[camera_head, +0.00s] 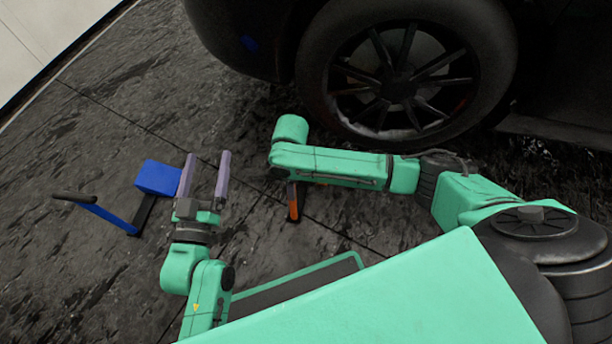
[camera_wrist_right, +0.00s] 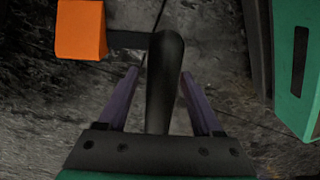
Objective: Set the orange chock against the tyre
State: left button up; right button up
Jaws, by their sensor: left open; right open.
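The orange chock shows in the right wrist view as an orange block (camera_wrist_right: 82,32) with a dark bar and an upright black handle (camera_wrist_right: 165,75). My right gripper (camera_wrist_right: 160,73) is open, with one finger on each side of the handle; I cannot tell whether they touch. In the head view only an orange strip of the chock (camera_head: 293,203) shows below my right arm, which hides the rest and the right gripper. The tyre (camera_head: 316,75) stands beyond that arm, on the dark car. My left gripper (camera_head: 208,172) is open and empty.
A blue chock (camera_head: 158,177) with a blue strut and dark handle (camera_head: 73,197) stands on the floor just left of my left gripper. The car body (camera_head: 240,35) overhangs at the top.

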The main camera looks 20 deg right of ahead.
grip_shut()
dwell(1.2)
jog(key=shift+w+r, duration=0.1)
jog(key=shift+w, duration=0.05)
